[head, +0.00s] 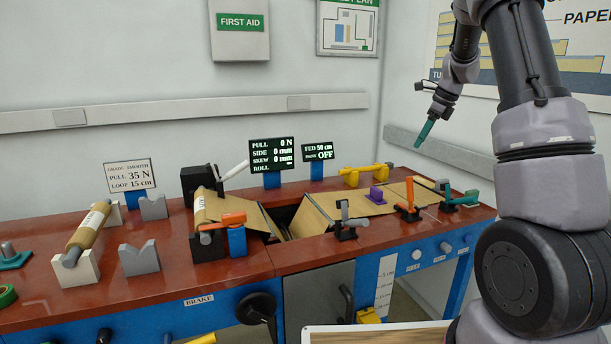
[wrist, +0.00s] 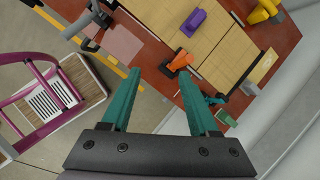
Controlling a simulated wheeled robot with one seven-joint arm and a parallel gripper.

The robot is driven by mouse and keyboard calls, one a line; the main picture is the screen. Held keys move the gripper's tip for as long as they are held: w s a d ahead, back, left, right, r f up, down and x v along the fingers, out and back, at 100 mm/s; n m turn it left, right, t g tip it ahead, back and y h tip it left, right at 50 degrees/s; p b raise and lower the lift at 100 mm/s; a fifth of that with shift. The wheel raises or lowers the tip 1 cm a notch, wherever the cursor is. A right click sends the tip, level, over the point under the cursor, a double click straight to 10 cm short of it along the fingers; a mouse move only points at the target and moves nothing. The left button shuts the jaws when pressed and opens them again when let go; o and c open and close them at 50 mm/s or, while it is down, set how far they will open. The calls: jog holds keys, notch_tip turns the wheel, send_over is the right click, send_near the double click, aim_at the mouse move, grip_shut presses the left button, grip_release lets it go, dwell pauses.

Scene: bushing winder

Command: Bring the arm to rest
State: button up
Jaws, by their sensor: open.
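My gripper (head: 426,131) is raised in the air above the right end of the bench, well clear of it. In the wrist view its two teal fingers (wrist: 158,88) are spread apart with nothing between them. My arm bends down from the upper right in the head view. Below the gripper, the red-brown bench top (head: 330,253) carries an orange-handled clamp (head: 408,212), which also shows past the fingertips in the wrist view (wrist: 180,62), and a teal-handled clamp (head: 452,196). None of these touches the gripper.
Brown paper (head: 340,207) runs along the bench, with a purple block (head: 376,194) and a yellow part (head: 366,174) by it. A paper roll (head: 88,226) rests in V-blocks at left. Displays (head: 272,157) stand at the back. A magenta-railed item (wrist: 45,95) stands on the floor.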

jog(key=s+a+r+n+t, duration=0.1)
jog(key=s+a+r+n, duration=0.5)
jog(key=s, duration=0.4)
jog(key=s+a+r+n+t, duration=0.1)
jog(key=s+a+r+n, duration=0.2)
jog(key=s+r+n, duration=0.5)
jog(key=s+a+f+n+t, duration=0.1)
jog(key=s+a+n, duration=0.1)
jog(key=s, duration=0.7)
jog(key=s+a+n+t+h, duration=0.1)
jog(key=s+a+n, duration=0.1)
jog(key=s+n, duration=0.3)
jog(key=s, duration=0.3)
jog(key=shift+s+f, duration=0.35)
jog(key=shift+f, duration=0.05)
